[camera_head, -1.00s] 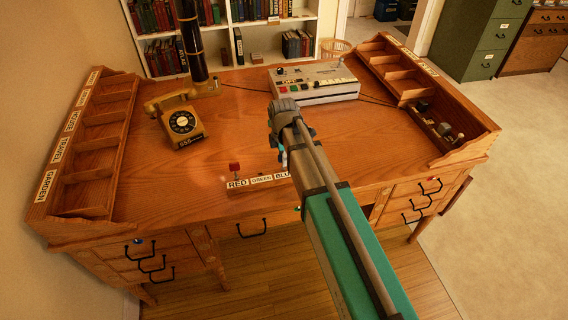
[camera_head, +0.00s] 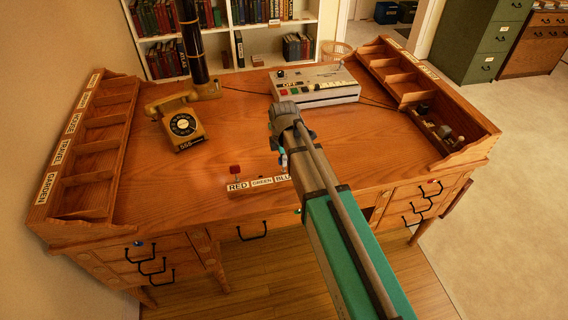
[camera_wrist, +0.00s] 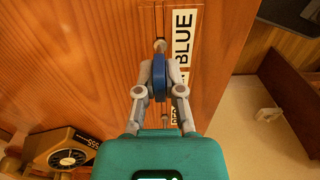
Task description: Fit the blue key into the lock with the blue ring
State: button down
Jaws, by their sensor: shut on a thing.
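In the head view my gripper (camera_head: 283,150) is over the front of the desk, largely hiding the key. A small blue ring marks a lock (camera_head: 138,243) on the top left drawer front, left of my gripper.
The key rack (camera_head: 250,190) at the desk's front edge also holds a red key (camera_head: 235,168). A yellow telephone (camera_head: 182,122) stands left and a grey machine (camera_head: 315,85) stands behind. Pigeonhole racks line both sides. Drawer handles (camera_head: 252,232) stick out in front. The desk's middle is mostly clear.

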jog(key=shift+r, duration=0.3)
jog(key=shift+r+p, duration=1.4)
jog(key=shift+p, duration=0.25)
jog(key=shift+r+p, duration=0.35)
jog(key=shift+r, duration=0.05)
notch_tip(320, 180, up, 8)
jog(key=p, duration=0.7)
jog(key=shift+p, duration=0.4)
jog(key=shift+s+f, duration=0.1)
jog(key=shift+f, duration=0.1)
